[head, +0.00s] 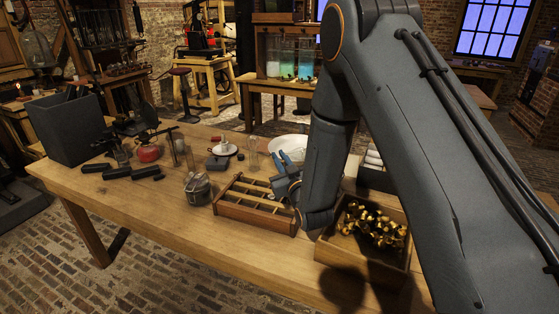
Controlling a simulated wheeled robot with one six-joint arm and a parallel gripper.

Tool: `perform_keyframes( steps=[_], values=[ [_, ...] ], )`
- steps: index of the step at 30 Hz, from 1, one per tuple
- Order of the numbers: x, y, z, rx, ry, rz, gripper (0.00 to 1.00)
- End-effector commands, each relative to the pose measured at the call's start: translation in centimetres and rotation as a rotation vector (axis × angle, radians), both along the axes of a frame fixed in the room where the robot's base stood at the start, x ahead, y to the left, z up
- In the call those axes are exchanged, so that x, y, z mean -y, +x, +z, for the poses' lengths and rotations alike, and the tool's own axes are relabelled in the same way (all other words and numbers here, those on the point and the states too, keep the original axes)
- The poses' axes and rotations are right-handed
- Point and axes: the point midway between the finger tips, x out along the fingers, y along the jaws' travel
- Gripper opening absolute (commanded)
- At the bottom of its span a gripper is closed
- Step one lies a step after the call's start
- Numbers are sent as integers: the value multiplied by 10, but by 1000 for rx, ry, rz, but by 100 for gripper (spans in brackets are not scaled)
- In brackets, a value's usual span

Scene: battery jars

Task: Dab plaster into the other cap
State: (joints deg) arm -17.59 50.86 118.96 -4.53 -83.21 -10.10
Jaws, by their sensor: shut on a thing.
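My gripper (283,170), with blue-grey fingers, is low over the bench just behind the right end of a slatted wooden rack (229,209). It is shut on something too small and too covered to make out. A white bowl (291,142) stands behind the gripper, partly hidden by my arm; its contents cannot be told. Several brass-coloured pieces (372,226) lie heaped in a wooden box (331,249) right of the rack. Small pale pieces show in the rack, but I cannot tell whether they are caps. No plaster can be made out.
A glass jar with a dark top (198,189) stands left of the rack. The bench's front left (130,205) is clear. My arm hides much of the right side.

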Motion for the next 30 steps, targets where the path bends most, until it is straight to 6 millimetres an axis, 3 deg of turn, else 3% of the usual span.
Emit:
perform_keyframes(
  steps=[30],
  values=[
    [0,0,57,0,0,0,0]
  ],
)
